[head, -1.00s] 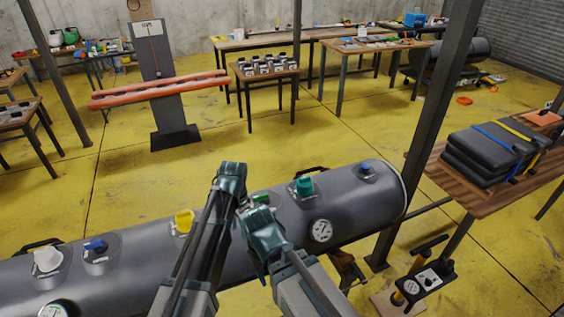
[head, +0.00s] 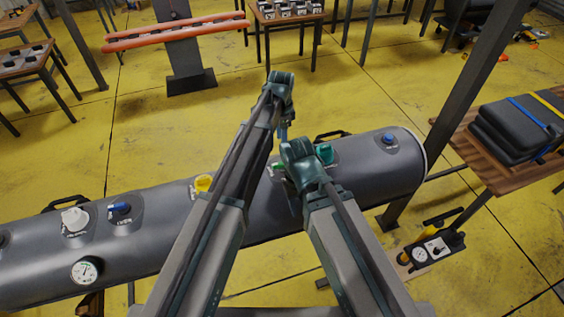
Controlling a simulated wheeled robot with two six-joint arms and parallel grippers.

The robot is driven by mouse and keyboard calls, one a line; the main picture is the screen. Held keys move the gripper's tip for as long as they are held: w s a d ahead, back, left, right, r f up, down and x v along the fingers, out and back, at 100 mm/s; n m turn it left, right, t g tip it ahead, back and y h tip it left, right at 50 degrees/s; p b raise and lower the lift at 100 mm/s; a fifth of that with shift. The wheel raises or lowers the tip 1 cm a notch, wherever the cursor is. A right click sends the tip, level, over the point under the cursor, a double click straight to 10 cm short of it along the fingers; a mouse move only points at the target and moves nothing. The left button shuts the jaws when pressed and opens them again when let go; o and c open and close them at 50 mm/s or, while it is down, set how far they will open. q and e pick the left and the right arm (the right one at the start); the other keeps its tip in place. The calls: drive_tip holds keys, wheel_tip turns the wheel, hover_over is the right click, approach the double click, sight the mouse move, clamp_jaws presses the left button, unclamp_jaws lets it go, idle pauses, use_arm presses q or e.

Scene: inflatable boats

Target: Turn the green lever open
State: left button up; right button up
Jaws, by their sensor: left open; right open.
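A long grey inflatable tube (head: 160,235) lies across the view with several valves on top. A small green lever (head: 279,167) shows as a sliver on the tube, mostly hidden behind my grippers. A teal-green knob (head: 325,153) stands just right of it. My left gripper (head: 284,128) is open and empty, above and beyond the lever in the picture. My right gripper (head: 291,172) is open, right in front of the lever and overlapping it. Its fingertips are largely hidden, so contact cannot be told.
A yellow knob (head: 203,184), a blue lever (head: 120,208), a white knob (head: 75,219) and a gauge (head: 86,270) sit left on the tube. A blue knob (head: 388,139) is at the right end. A post (head: 470,100) and wooden table (head: 500,165) stand to the right.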

sight(281, 163)
use_arm(q)
wheel_tip(281, 163, down, 12)
drive_tip(key=b, duration=1.2)
drive_tip(key=shift+f, duration=0.25)
clamp_jaws()
